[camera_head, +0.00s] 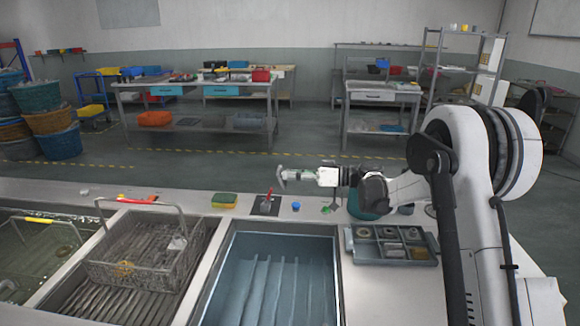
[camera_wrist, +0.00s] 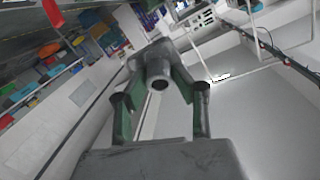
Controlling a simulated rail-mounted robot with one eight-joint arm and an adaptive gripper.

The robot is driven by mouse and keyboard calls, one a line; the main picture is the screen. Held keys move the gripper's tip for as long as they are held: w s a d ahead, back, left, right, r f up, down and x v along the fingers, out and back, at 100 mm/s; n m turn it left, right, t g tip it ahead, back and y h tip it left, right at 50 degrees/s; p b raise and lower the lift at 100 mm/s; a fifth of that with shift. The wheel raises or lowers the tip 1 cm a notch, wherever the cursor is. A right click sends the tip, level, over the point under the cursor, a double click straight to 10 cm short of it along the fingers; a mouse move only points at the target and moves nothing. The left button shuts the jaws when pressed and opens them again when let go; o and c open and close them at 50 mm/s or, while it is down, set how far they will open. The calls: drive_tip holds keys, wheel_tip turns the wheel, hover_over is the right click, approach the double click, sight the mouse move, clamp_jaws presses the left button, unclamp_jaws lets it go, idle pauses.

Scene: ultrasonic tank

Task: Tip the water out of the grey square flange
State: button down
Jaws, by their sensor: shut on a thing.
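The grey square flange (camera_wrist: 146,62) is between the fingertips of my gripper (camera_wrist: 160,90) in the wrist view. A round bore in it faces the wrist camera. In the head view, my gripper (camera_head: 290,176) points left, roughly level, above the counter's back part. The flange (camera_head: 281,180) shows there as a small grey piece at the fingertips, seen nearly edge-on. My gripper is shut on it. Both views are too small to show any water in or falling from the flange.
A blue-grey basin (camera_head: 228,293) is at front centre. A wire basket (camera_head: 100,275) stands over the ribbed basin to its left. A grey compartment tray (camera_head: 350,246) with several parts is at right. A sponge (camera_head: 224,200), black pad (camera_head: 262,211) and blue cap (camera_head: 295,206) lie on the counter.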

sight(280, 169)
drive_tip(key=shift+r+h+p, duration=0.15)
drive_tip(key=shift+h+p, duration=0.15)
drive_tip(key=shift+p, duration=0.25)
drive_tip(key=h+p, duration=0.1)
drive_tip(key=p, duration=0.1)
drive_tip(key=r+h+p, duration=0.1)
drive_tip(key=p, duration=0.1)
drive_tip(key=shift+a, duration=0.25)
drive_tip(key=h+p, duration=0.1)
drive_tip(key=p, duration=0.1)
drive_tip(key=h+p, duration=0.1)
drive_tip(key=p, duration=0.1)
drive_tip(key=r+h+p, duration=0.1)
drive_tip(key=h+p, duration=0.1)
drive_tip(key=shift+a+n+g, duration=0.3)
drive_tip(key=shift+a+g, duration=0.1)
drive_tip(key=h, duration=0.2)
drive_tip(key=a+h+p, duration=0.1)
drive_tip(key=h, duration=0.1)
drive_tip(key=shift+w+a+g, duration=0.1)
drive_tip(key=shift+a+g, duration=0.1)
drive_tip(key=shift+g, duration=0.1)
drive_tip(key=shift+a+h, duration=0.15)
drive_tip(key=shift+h, duration=0.65)
drive_tip(key=shift+a+h, duration=0.15)
drive_tip(key=shift+h, duration=0.65)
drive_tip(key=shift+r, duration=0.1)
